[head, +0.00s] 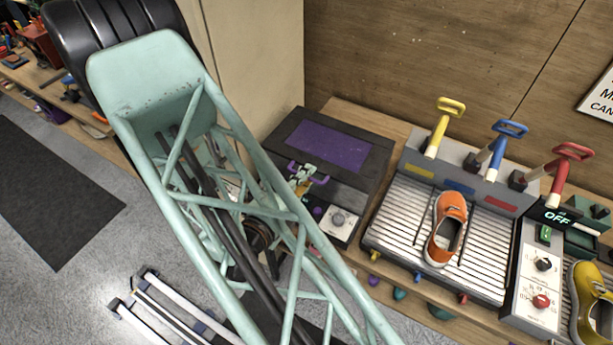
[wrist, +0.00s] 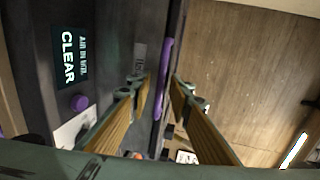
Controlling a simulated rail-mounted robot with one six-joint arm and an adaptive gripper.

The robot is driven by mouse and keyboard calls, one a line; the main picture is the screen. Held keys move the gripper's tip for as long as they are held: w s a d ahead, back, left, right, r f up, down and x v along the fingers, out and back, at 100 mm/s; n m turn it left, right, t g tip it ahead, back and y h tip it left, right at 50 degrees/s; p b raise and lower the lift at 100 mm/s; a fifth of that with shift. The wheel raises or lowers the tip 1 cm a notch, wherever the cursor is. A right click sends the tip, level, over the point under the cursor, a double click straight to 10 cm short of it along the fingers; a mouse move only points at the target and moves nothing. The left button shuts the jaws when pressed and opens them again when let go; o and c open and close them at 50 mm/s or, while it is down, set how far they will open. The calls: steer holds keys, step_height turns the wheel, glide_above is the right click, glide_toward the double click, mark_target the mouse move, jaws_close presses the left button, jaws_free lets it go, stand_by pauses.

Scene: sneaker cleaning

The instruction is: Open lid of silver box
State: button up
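The silver box, dark grey in the picture, has a lid (head: 355,172) with a purple panel on top and stands at the back of the bench. The lid looks closed. A purple handle runs along its front edge (head: 319,180). My gripper (head: 303,180) is at this handle, partly hidden by my arm in the head view. In the wrist view, my gripper (wrist: 160,84) has its fingers apart, with the purple handle (wrist: 166,70) showing between and just beyond the tips. I cannot tell whether a finger touches it.
The box front carries a display reading CLEAR (wrist: 68,58) and a purple button (wrist: 79,102). To the right is a slatted cleaning station (head: 400,222) with an orange sneaker (head: 446,230) and yellow, blue and red levers. A yellow sneaker (head: 590,305) is at the right edge. A wooden wall (head: 430,50) stands behind.

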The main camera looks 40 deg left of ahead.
steer(key=shift+c, duration=0.5)
jaws_close()
steer(key=shift+r, duration=0.1)
